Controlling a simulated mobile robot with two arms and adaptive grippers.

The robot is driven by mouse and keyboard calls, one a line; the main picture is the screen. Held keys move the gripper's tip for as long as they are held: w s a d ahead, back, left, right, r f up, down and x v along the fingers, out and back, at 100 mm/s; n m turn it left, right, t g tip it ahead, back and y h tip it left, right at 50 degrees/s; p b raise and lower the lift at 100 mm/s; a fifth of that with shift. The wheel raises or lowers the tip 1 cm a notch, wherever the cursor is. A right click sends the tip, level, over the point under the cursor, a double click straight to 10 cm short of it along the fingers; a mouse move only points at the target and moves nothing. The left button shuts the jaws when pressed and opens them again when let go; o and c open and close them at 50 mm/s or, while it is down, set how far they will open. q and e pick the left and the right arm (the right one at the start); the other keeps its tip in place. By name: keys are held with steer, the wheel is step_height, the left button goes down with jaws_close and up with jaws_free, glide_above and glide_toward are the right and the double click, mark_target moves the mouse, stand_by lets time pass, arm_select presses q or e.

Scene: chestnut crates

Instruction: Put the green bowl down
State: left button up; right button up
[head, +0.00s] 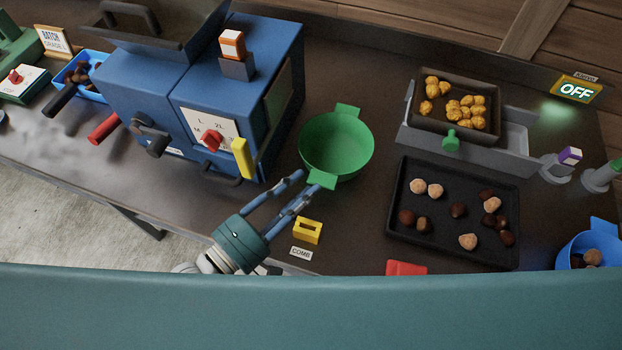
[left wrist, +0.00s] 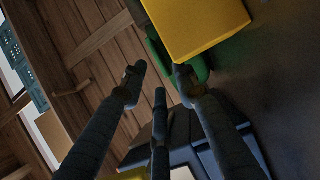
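The green bowl (head: 336,146) is upright and empty on the dark counter, right of the blue machine, with a tab at its far rim and one at its near rim. My left gripper (head: 308,180) is at the near tab, its blue fingers spread apart. In the left wrist view the fingers of my left gripper (left wrist: 160,82) are also apart, and a green part of the bowl (left wrist: 202,68) shows by the right fingertip. No finger visibly closes on the bowl; whether one touches the tab is unclear. My right gripper is not in view.
The blue machine (head: 190,85) stands close to the left. A yellow slotted block (head: 308,231) sits just right of my gripper. A black tray (head: 455,255) with several chestnuts lies to the right, below a grey holder (head: 420,135). A narrow bare strip separates bowl and tray.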

arm_select(q)
steer(key=v, duration=0.7)
steer(key=shift+s+b, duration=0.1)
steer(key=shift+b, duration=0.3)
steer(key=shift+s+a+r, duration=0.1)
steer(key=shift+s+a, duration=0.4)
